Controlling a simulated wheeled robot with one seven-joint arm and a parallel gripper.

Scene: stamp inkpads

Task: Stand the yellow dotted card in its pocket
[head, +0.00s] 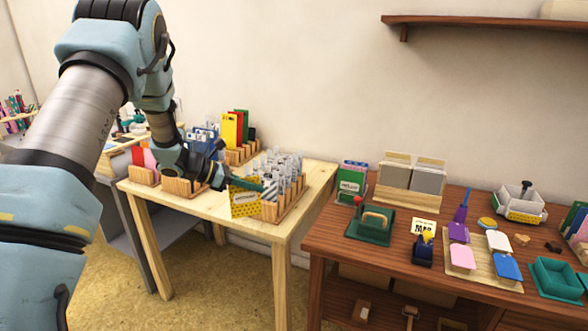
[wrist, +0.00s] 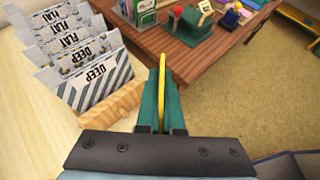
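The yellow dotted card (head: 245,205) is in my gripper (head: 252,184) near the front edge of the light wooden table. In the wrist view it shows edge-on as a thin yellow strip (wrist: 162,90) between the two teal fingers of my gripper (wrist: 160,82), which are shut on it. It hangs upright, beside the left front of a wooden rack (head: 286,205) filled with grey and striped cards. In the wrist view that rack (wrist: 118,105) stands just left of the fingers. I cannot tell which pocket belongs to the yellow card.
Another rack with plain yellow, red and green cards (head: 235,127) stands at the back. More racks (head: 180,186) stand left, partly behind my arm. The light table (head: 320,175) has little bare space.

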